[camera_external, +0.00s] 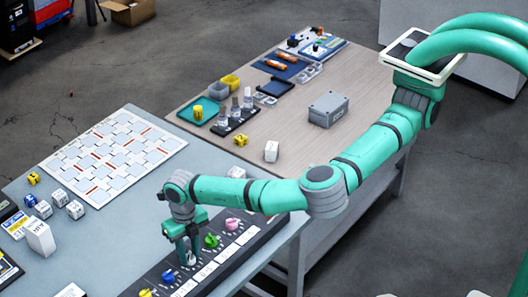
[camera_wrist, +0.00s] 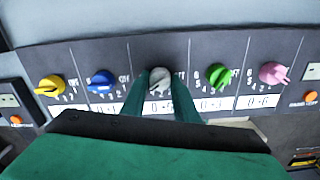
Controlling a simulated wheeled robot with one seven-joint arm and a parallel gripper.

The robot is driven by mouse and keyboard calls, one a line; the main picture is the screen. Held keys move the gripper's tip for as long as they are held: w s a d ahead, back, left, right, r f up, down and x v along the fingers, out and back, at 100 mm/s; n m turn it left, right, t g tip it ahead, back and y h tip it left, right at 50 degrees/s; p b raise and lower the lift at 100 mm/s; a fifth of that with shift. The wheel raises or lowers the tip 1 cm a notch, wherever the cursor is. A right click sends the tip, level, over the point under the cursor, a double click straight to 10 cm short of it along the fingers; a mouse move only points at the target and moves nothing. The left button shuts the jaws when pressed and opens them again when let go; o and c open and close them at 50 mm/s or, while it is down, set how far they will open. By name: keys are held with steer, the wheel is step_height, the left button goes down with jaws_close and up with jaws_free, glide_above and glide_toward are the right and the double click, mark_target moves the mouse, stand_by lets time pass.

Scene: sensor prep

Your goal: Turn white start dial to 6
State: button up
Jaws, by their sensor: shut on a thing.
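The white dial (camera_wrist: 160,78) is the middle one in a row of dials on a dark panel (camera_wrist: 128,52) in the wrist view. My gripper (camera_wrist: 160,88) has its two green fingers on either side of this dial and is shut on it. In the external view my gripper (camera_external: 186,255) points down onto the panel, and the white dial (camera_external: 191,259) shows partly between the fingers. The number the white dial points at is hidden or too small to read. A label below it is partly covered by the fingers.
Left of the white dial are a blue dial (camera_wrist: 101,80) and a yellow dial (camera_wrist: 49,86). On its right are a green dial (camera_wrist: 219,76) and a pink dial (camera_wrist: 273,73). Orange buttons (camera_wrist: 310,96) sit at the panel's ends. A white gridded board (camera_external: 113,155) lies farther back.

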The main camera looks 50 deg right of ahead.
mark_target(189, 254)
steer(key=m, duration=0.5)
steer(key=shift+m, duration=0.3)
stand_by(0.4)
steer(key=o, duration=1.1)
steer(key=shift+c, duration=0.2)
step_height(189, 254, up, 11)
steer(key=shift+f, duration=0.15)
